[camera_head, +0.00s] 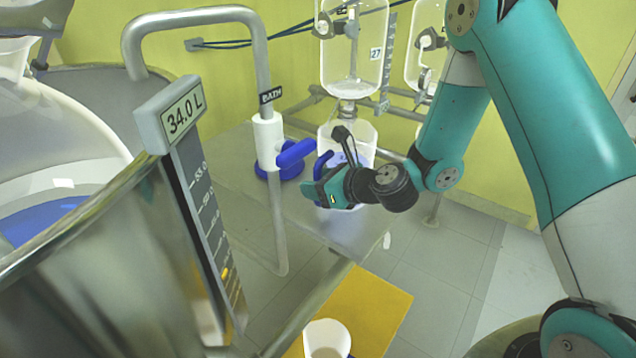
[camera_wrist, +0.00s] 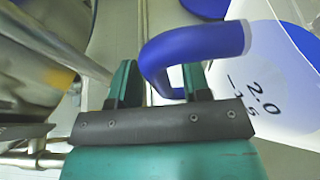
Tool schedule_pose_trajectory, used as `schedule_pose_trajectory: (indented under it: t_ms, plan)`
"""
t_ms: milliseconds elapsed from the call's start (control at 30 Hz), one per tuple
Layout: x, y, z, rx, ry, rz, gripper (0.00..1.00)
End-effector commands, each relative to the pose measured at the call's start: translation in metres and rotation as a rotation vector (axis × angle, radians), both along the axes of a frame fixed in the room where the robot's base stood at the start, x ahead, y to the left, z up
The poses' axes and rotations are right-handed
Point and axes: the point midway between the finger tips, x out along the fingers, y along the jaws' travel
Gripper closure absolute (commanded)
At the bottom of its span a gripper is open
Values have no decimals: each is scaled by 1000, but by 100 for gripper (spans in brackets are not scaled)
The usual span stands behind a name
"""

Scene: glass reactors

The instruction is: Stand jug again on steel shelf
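The jug is a translucent white vessel with a blue handle. In the head view the jug (camera_head: 361,139) is upright over the steel shelf (camera_head: 238,163), below a glass vessel; my gripper hides part of it. In the wrist view its white wall (camera_wrist: 268,65) with printed volume marks is at the right, and its blue handle (camera_wrist: 195,42) curves down between my fingers. My gripper (camera_wrist: 160,82) is open around the handle, with a gap beside it. It also shows in the head view (camera_head: 318,183). Contact between jug base and shelf is hard to make out.
A pipe labelled BATH with a blue-levered valve (camera_head: 268,143) rises left of the jug. A steel tank with a 34.0 L gauge (camera_head: 180,122) stands at front left. Glass vessel 27 (camera_head: 352,60) hangs above.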

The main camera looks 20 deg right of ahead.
Motion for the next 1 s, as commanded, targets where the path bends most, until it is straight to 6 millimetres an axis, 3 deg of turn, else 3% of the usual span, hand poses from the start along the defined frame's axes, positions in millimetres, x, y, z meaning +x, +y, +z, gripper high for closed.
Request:
schedule_pose_trajectory:
  t_ms: [267,633,1000]
  plan:
    - [-10,-9,6,-1,2,-4,56]
    - [-69,-50,44,6,11,-7,56]
    - [-84,-61,50,3,11,6,56]
